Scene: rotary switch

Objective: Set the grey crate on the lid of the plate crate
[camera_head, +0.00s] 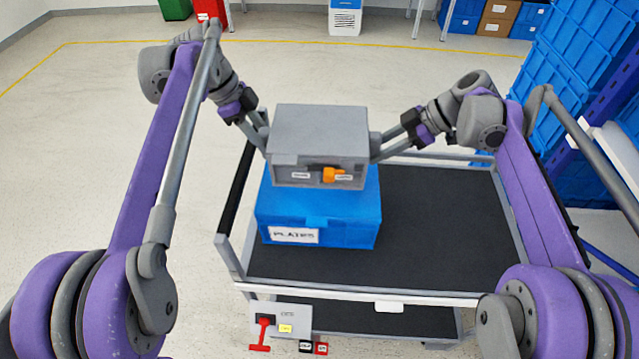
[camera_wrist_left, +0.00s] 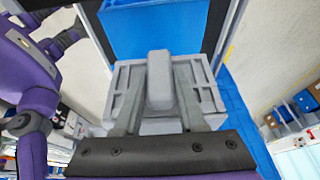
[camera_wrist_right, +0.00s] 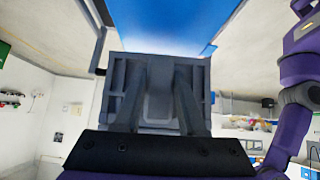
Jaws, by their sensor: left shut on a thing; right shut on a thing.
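The grey crate (camera_head: 320,125) is level, with labels and an orange part on its front. It is over the blue plate crate (camera_head: 345,232), which has a white PLATES label and stands at the left of the cart. Much of the blue lid is hidden; I cannot tell whether the grey crate touches it. My left gripper (camera_head: 262,141) is shut on the grey crate's left side, its fingers around a grip in the left wrist view (camera_wrist_left: 158,95). My right gripper (camera_head: 377,146) is shut on its right side, also seen in the right wrist view (camera_wrist_right: 159,95).
The cart's dark top (camera_head: 440,220) is bare to the right of the plate crate, with metal rails around it. A grey panel with a red lever (camera_head: 263,330) is at the cart's lower front. Stacked blue crates (camera_head: 575,70) stand at the right.

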